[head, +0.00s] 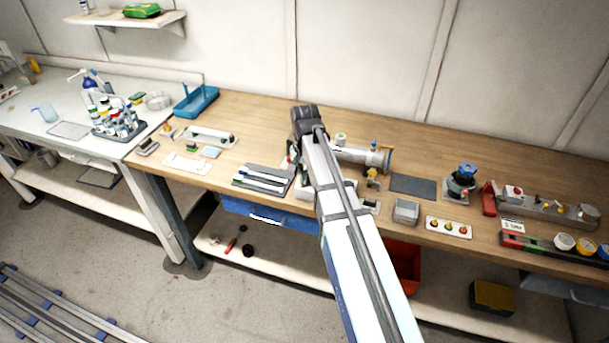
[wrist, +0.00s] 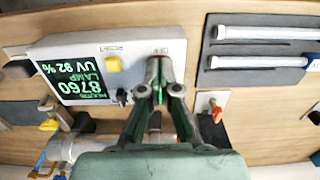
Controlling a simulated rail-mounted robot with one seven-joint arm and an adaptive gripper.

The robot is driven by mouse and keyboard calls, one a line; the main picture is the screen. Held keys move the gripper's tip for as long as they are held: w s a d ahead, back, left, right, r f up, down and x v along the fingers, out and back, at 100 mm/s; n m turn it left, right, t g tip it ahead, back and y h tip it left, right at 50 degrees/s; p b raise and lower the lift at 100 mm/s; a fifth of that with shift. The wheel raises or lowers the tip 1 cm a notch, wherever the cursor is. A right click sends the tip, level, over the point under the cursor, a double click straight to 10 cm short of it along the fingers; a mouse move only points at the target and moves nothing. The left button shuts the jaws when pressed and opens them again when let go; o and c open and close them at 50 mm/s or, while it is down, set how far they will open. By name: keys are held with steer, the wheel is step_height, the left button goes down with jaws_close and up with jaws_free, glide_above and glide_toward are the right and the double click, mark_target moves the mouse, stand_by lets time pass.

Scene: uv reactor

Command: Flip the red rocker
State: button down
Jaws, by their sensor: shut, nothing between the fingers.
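In the wrist view, my gripper (wrist: 160,62) is shut and empty, with its fingertips over the edge of a white controller box (wrist: 95,48). The box has a lit green display (wrist: 77,80) reading 8760 and UV 92 %, upside down, a yellow button (wrist: 112,64) and a small black knob (wrist: 123,96). I cannot make out a red rocker; the fingers hide part of the box. A small red-orange handle (wrist: 214,110) stands on a pale plate right of the fingers. In the head view, my arm covers most of the box.
A dark tray with pale tubes (wrist: 262,50) lies right of the box; it also shows in the head view (head: 262,180).

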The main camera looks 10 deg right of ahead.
steer(key=shift+s+a+f+t+h+b, duration=0.15)
steer(key=shift+s+f+t+h+b, duration=0.4)
steer(key=shift+b, duration=0.65)
steer(key=shift+w+r, duration=0.15)
steer(key=shift+w, duration=0.15)
steer(key=shift+w+d+r+p, duration=0.1)
steer(key=shift+w+d+p, duration=0.2)
steer(key=shift+w+d, duration=0.3)
steer(key=shift+w+a+t, duration=0.1)
steer(key=shift+t, duration=0.15)
